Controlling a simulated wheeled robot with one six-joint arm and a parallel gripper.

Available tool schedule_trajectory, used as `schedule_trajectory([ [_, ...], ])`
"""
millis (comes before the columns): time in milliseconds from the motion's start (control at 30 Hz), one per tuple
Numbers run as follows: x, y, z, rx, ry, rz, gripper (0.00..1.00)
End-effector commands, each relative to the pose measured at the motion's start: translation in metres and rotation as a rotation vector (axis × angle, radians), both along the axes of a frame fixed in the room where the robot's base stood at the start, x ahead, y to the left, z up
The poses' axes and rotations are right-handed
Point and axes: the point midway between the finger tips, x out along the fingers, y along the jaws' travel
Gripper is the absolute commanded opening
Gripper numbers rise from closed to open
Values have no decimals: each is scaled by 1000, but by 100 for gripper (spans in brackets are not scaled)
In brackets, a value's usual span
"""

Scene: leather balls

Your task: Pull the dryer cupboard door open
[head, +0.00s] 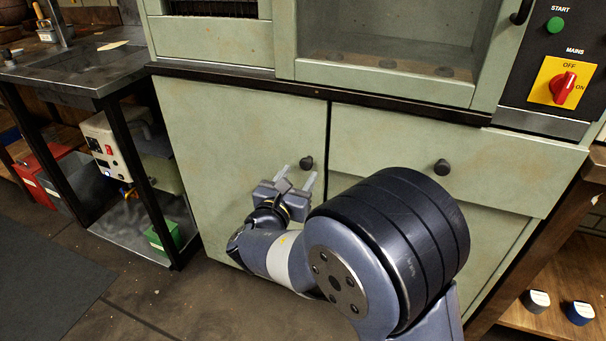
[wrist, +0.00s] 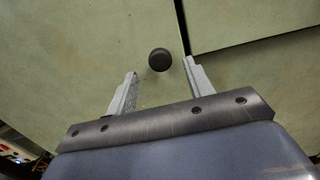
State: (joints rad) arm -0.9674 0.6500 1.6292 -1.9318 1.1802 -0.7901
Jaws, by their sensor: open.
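The dryer cupboard door (head: 240,125) is a pale green panel below the dark ledge, and it is closed. Its round black knob (head: 306,163) sits near the door's upper right edge. My gripper (head: 296,176) is open and empty just in front of the door, close to the knob. In the wrist view the knob (wrist: 159,60) lies ahead of the gap between my two fingertips (wrist: 161,68), nearer the right finger. I cannot tell how far the fingers are from the door face. My arm hides the lower part of the door in the head view.
A drawer front (head: 480,165) with its own black knob (head: 441,167) is right of the door. A metal workbench (head: 75,65) stands at the left, with a green box (head: 165,236) on its lower shelf. The floor (head: 170,300) before the door is clear. A switch panel (head: 560,60) is upper right.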

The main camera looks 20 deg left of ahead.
Motion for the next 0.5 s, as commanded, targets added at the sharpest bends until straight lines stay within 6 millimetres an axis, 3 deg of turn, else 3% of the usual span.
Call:
schedule_trajectory([
  [200,26,-2,-1,1,0,-1,50],
  [500,32,-3,0,-1,0,0,50],
])
